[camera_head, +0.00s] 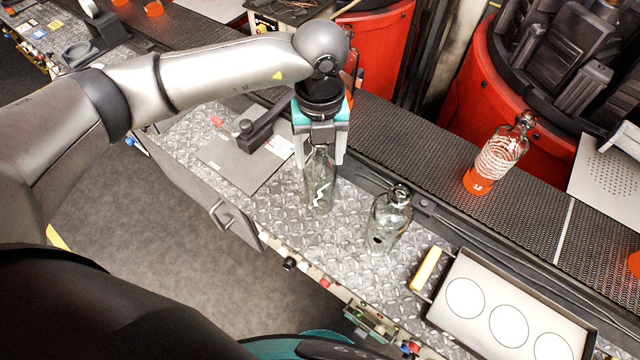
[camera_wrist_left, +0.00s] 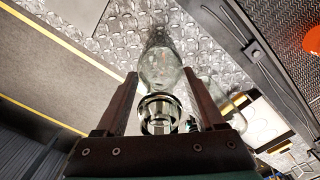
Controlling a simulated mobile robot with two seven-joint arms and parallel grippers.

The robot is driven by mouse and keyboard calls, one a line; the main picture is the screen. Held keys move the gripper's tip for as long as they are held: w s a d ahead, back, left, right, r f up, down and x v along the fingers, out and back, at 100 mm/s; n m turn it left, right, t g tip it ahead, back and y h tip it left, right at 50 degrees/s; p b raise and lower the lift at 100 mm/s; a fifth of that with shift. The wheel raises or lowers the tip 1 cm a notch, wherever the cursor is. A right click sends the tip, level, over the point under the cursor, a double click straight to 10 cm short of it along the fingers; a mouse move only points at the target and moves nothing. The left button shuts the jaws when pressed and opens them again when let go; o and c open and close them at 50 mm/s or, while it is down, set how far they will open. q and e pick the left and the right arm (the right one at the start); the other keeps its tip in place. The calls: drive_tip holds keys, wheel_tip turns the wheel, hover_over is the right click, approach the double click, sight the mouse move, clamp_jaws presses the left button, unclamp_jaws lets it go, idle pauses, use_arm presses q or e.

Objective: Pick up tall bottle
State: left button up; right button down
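The tall clear glass bottle (camera_head: 319,190) stands upright on the metal diamond-plate counter (camera_head: 345,245), with a white zigzag mark on its side. My left gripper (camera_head: 322,158) is directly above it, pointing down, with its fingers on either side of the bottle's neck. In the left wrist view, the bottle (camera_wrist_left: 161,68) lies between the two fingers of the left gripper (camera_wrist_left: 160,74). Gaps show between its neck and the fingers, so the gripper is open. The bottle's top is hidden by the gripper in the head view. My right gripper is not in view.
A shorter clear bottle (camera_head: 388,222) stands close by on the right. A dark clamp-like fixture (camera_head: 262,130) is on the left. A conveyor (camera_head: 425,165) with an orange-glowing bottle (camera_head: 497,157) runs behind.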

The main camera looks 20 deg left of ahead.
use_arm(q)
clamp_jaws()
idle(0.3)
drive_tip(key=shift+w+r, duration=0.1)
drive_tip(key=shift+r, duration=0.05)
idle(0.3)
